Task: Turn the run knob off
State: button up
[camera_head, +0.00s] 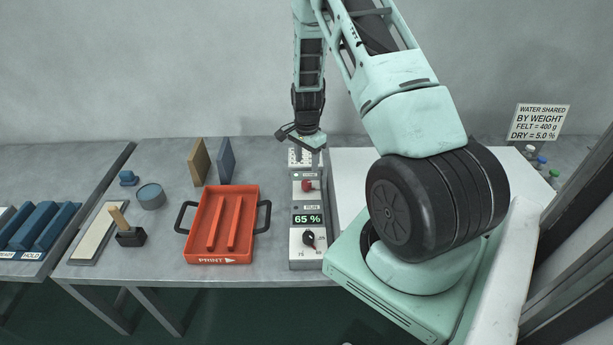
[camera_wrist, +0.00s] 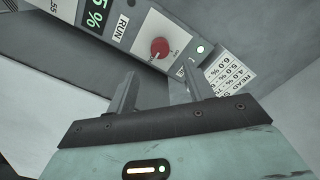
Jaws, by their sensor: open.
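The red run knob (camera_head: 308,186) sits on the grey control panel (camera_head: 299,203), above a green display that reads 65 %. In the wrist view the red knob (camera_wrist: 160,48) has a pale pointer mark, and small print beside it is hard to read. A RUN label (camera_wrist: 123,27) lies next to it. A small green light (camera_wrist: 201,49) is lit on the panel. My gripper (camera_head: 303,146) is beyond the knob at the panel's far end. In the wrist view my gripper (camera_wrist: 157,84) is open and empty, its fingers apart and short of the knob.
A black dial (camera_head: 309,238) is at the panel's near end. A printed table of percentages (camera_wrist: 231,74) shows near my gripper.

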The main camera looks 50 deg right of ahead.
aim_at(306, 182)
notch_tip(306, 182, down, 9)
jog(key=shift+r+p, duration=0.15)
jog(key=shift+p, duration=1.05)
jog(key=c, duration=1)
